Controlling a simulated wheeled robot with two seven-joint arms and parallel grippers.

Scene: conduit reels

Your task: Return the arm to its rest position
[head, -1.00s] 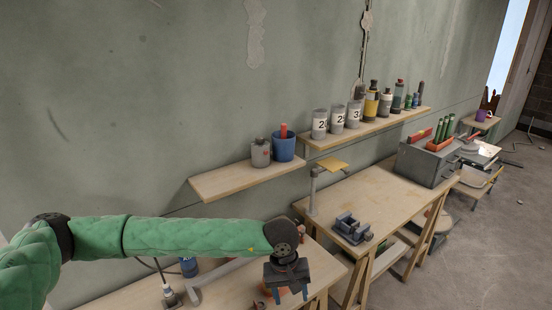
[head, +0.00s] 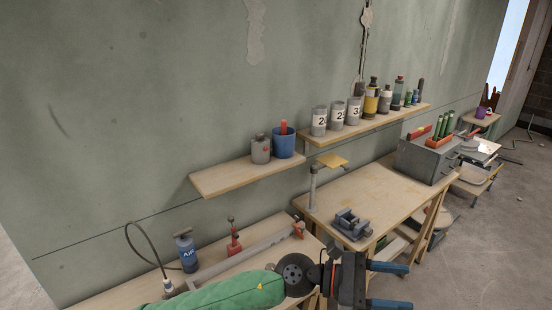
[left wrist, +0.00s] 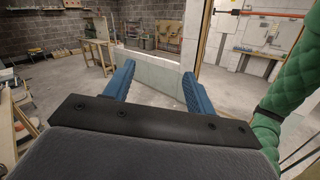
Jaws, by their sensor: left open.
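My left arm, in a green quilted sleeve, comes in along the bottom of the head view. My left gripper (head: 390,286) has two blue fingers spread apart, pointing right, in front of the near workbench's right end. In the left wrist view the same gripper (left wrist: 158,85) shows its blue fingers apart with nothing between them; beyond them are the floor and a pale low wall. A green quilted arm part of mine (left wrist: 290,80) shows at the right of that view. My right gripper is not in view.
The near workbench (head: 130,293) holds a blue AIR canister (head: 187,252), a red bottle-like item (head: 233,238) and a long grey bar tool (head: 240,255). A second workbench (head: 370,192) bears a vise (head: 352,224). Shelves with cans line the wall. Open floor lies at right.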

